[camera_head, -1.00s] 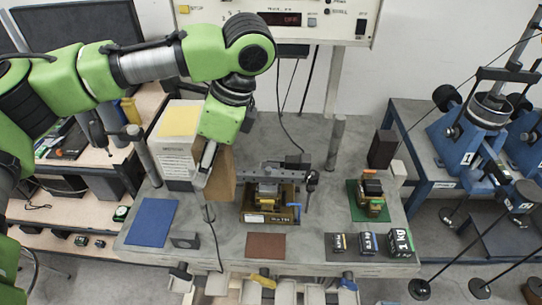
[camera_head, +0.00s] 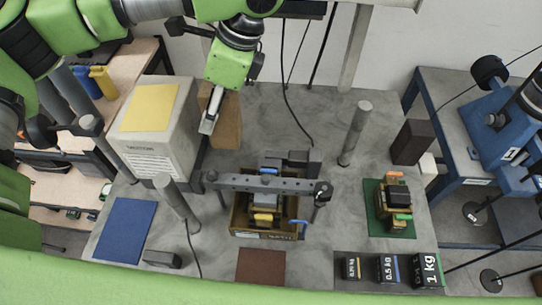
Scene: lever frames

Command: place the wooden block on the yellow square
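The wooden block (camera_head: 228,122) is a tall brown block to the right of the white box. My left gripper (camera_head: 208,122) comes from above, and a grey finger lies against the block's front left side. It appears shut on the block, though its other finger is hidden. The block seems to be off the table, but its clearance is hard to tell. The yellow square (camera_head: 152,107) lies on top of the white box (camera_head: 155,155), to the left of the block, and its surface is bare. My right gripper is not in view.
A metal post (camera_head: 177,205) stands before the white box, and another post (camera_head: 355,133) stands to the right. A brown tray (camera_head: 242,220) with a lever bar (camera_head: 265,183) sits mid-table. A blue square (camera_head: 123,230), a brown square (camera_head: 260,267) and black weights (camera_head: 388,269) lie in front.

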